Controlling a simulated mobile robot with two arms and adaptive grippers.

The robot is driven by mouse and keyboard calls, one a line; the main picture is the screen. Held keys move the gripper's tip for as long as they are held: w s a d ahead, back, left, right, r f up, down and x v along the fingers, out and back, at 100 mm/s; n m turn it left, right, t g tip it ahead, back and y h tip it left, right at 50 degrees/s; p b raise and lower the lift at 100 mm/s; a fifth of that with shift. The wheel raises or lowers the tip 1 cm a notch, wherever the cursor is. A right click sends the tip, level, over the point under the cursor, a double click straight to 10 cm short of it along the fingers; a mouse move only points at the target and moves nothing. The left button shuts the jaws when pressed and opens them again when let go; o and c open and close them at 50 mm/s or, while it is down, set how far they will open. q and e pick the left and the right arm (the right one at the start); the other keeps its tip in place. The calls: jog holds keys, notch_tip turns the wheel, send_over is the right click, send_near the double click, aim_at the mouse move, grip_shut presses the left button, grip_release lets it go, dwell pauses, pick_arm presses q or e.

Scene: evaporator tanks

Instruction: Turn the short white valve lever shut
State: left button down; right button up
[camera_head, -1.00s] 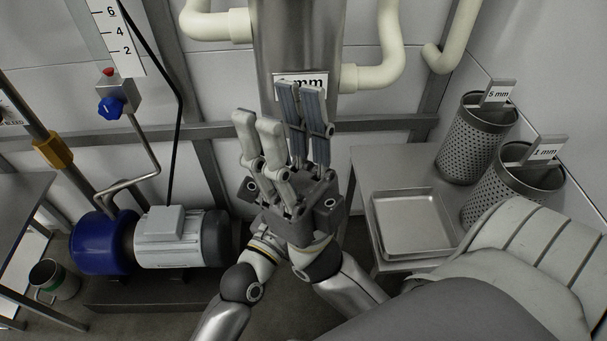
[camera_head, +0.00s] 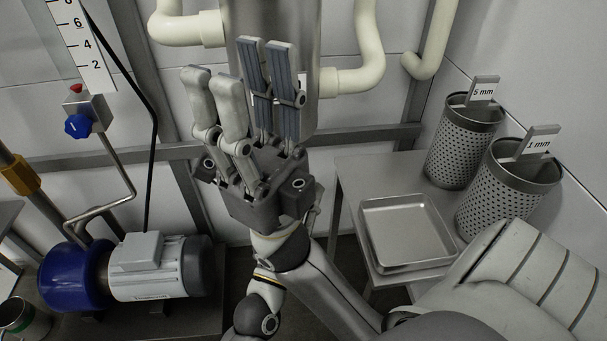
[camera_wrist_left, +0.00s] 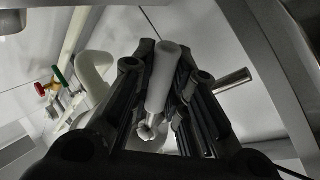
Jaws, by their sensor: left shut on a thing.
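The short white lever (camera_wrist_left: 163,75) shows in the left wrist view. It stands between the dark fingers of my left gripper (camera_wrist_left: 166,72), which is shut on it. In the head view I cannot make out the lever or my left gripper; another gripper is in front. That one, which I take as my right gripper (camera_head: 238,62), points up before the steel tank (camera_head: 300,50). Its pale and blue-grey fingers are spread with nothing seen between them.
A blue and grey pump (camera_head: 140,265) stands at the lower left, below a box with a blue knob (camera_head: 78,126). A metal tray (camera_head: 408,232) and two perforated baskets (camera_head: 465,140) are at the right. A steel rod (camera_wrist_left: 232,80) lies beside the left fingers.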

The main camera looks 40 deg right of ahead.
pick_arm(q)
jog(key=shift+f, duration=0.1)
jog(key=c, duration=1.4)
grip_release()
jog(key=v, duration=1.2)
jog(key=shift+c, duration=0.4)
